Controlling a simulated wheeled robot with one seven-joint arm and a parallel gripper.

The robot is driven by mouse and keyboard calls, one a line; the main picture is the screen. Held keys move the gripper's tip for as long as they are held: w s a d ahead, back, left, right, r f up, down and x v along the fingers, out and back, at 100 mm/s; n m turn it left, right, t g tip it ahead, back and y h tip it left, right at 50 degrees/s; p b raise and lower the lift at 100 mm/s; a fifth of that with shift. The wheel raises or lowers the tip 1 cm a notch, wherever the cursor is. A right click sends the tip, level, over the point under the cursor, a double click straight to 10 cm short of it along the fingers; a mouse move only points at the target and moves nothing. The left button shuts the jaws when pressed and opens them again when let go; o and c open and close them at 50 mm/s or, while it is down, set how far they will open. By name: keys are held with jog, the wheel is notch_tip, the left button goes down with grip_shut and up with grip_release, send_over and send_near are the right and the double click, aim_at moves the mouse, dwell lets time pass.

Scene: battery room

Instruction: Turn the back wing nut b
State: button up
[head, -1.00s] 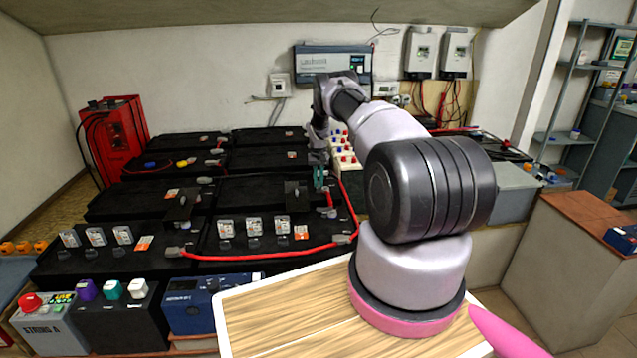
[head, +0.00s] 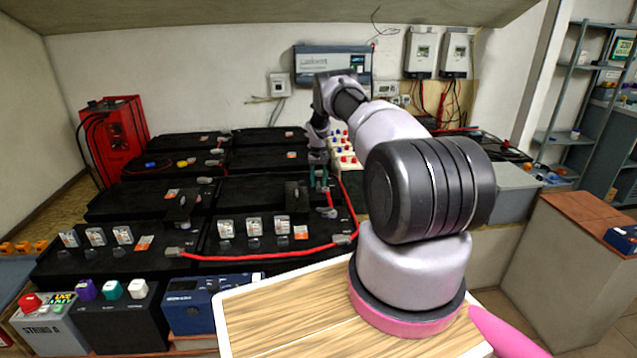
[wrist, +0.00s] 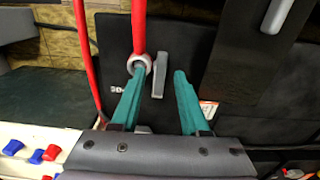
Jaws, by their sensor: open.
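In the wrist view, my gripper (wrist: 159,75) is open, with one green finger on each side of a slim grey upright piece (wrist: 159,74), which looks like the wing nut. The right finger is clearly apart from it. The left fingertip overlaps the ring-shaped lug (wrist: 139,63) at the end of a red cable (wrist: 138,25); I cannot tell whether they touch. In the head view, my gripper (head: 319,181) points down over the right-hand black battery (head: 250,190), near its right edge. The wing nut is too small to make out there.
A red cable (head: 265,256) crosses the front batteries. A dark raised block (wrist: 240,60) stands right of the fingers in the wrist view. A pale rack with red and blue caps (head: 345,155) stands behind my gripper. Another grey lever (wrist: 277,14) shows at the top right.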

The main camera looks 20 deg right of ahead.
aim_at(318, 184)
notch_tip(318, 184, up, 10)
jog(key=shift+r, duration=0.2)
jog(key=shift+r, duration=0.1)
dwell(0.4)
